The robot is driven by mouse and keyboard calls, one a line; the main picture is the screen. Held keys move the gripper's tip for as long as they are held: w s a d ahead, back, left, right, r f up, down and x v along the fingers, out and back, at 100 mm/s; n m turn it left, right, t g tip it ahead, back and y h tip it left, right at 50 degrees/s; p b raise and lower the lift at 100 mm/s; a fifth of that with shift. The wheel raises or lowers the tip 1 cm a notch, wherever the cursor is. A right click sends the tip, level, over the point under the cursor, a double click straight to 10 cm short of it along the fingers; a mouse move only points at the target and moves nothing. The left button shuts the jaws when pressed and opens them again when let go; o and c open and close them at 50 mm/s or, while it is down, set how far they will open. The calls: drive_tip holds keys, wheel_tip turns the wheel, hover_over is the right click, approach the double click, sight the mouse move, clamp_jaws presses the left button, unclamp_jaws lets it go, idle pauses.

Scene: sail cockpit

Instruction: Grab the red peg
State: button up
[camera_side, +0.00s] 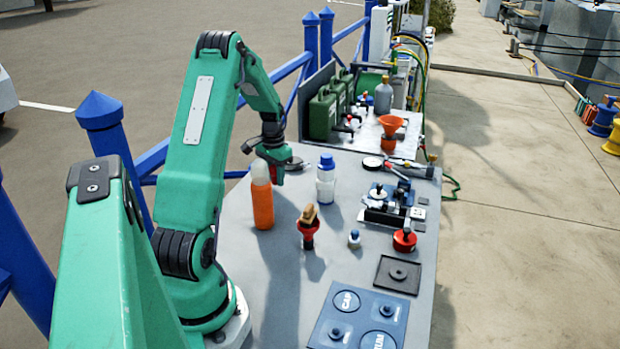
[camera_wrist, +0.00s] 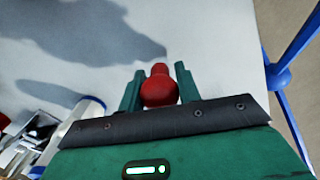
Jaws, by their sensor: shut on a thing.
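The red peg (camera_wrist: 159,88) shows in the wrist view as a round red body with a narrower tip, between the two green fingers of my gripper (camera_wrist: 158,86). My gripper is shut on it. In the side view my gripper (camera_side: 275,170) is at the far left part of the grey table, behind the orange bottle, and a bit of the red peg (camera_side: 277,176) shows under it. The side view does not show clearly whether the peg touches the table.
Near my gripper stand an orange bottle (camera_side: 262,205) with a pale cap and a white bottle (camera_side: 325,185) with a blue cap. A red object with a brown top (camera_side: 308,225) stands in front. A blue fence (camera_side: 160,155) runs along the table's left side.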

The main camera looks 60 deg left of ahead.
drive_tip(key=shift+w+d+r, duration=0.1)
drive_tip(key=shift+d+r, duration=0.1)
drive_tip(key=shift+r, duration=0.45)
drive_tip(key=shift+w+d+r, duration=0.1)
drive_tip(key=shift+d+r, duration=0.05)
drive_tip(key=shift+r, duration=0.45)
drive_tip(key=w+d+r, duration=0.4)
drive_tip(key=d+r, duration=0.2)
drive_tip(key=d, duration=0.4)
drive_tip(key=shift+r, duration=0.2)
drive_tip(key=shift+d, duration=0.15)
